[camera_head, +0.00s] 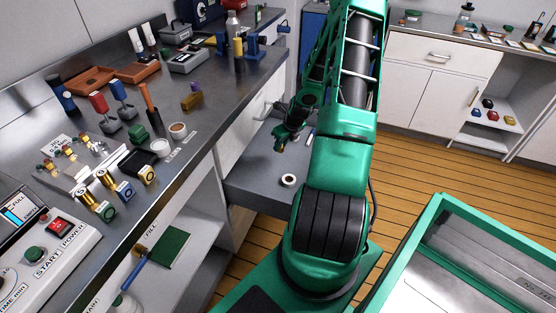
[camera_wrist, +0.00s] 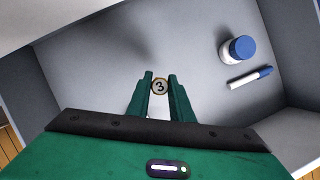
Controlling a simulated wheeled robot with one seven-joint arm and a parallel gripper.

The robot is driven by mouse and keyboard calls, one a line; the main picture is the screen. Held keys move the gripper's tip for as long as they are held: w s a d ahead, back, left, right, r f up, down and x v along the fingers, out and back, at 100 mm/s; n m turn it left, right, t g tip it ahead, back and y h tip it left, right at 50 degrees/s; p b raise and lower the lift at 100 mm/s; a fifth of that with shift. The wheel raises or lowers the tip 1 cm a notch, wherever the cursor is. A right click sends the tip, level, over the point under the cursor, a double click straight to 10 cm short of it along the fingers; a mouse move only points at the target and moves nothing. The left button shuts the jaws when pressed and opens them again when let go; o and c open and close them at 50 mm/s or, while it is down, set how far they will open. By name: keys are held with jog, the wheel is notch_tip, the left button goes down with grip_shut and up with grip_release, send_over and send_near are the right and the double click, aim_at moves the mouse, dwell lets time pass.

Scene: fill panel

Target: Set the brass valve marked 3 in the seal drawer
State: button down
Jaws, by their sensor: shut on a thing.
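My gripper (camera_wrist: 160,80) is shut on the brass valve marked 3 (camera_wrist: 160,87); its round end with the number faces the wrist camera. In the head view my gripper (camera_head: 281,144) points down over an open grey drawer (camera_head: 248,181) below the counter. The drawer's bare grey floor (camera_wrist: 95,60) fills most of the wrist view. The valve looks to be above that floor; I cannot tell by how much. No label on the drawer is readable.
In the drawer are a white jar with a blue lid (camera_wrist: 238,49) and a white marker with a blue cap (camera_wrist: 250,77), right of the valve. A white ring-shaped thing (camera_head: 289,180) sits near the drawer's front. Several brass valves (camera_head: 97,204) stand on the counter at left.

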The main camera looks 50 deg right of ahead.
notch_tip(320, 180, down, 9)
jog(key=shift+f, duration=0.1)
jog(key=c, duration=1.6)
grip_release()
